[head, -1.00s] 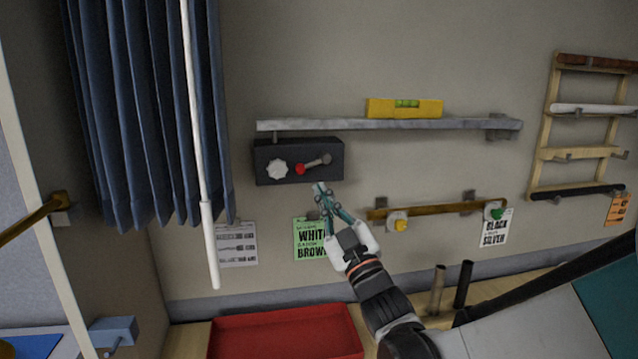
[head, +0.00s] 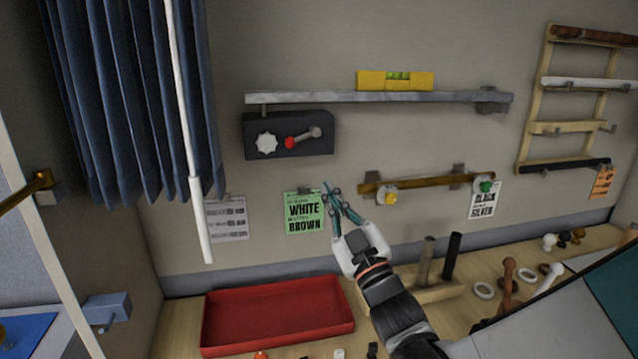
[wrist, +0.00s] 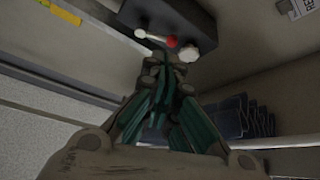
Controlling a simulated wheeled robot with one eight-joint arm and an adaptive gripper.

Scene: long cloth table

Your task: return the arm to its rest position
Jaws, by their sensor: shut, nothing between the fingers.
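My gripper (head: 332,191) is shut and empty, with its teal fingers together. In the head view it points up and left, in front of the wall, below the dark control box and beside the green WHITE/BROWN card (head: 304,212). In the wrist view my gripper (wrist: 172,85) fills the middle, its tips towards the box. My arm reaches in from the lower right.
A red tray (head: 280,314) lies on the table below. A grey shelf (head: 380,98) holds a yellow level (head: 376,80). A wooden rail (head: 420,182) is right of my gripper. A blue curtain (head: 125,110) and white rod (head: 197,215) hang at left. Upright pegs (head: 452,255) stand near my arm.

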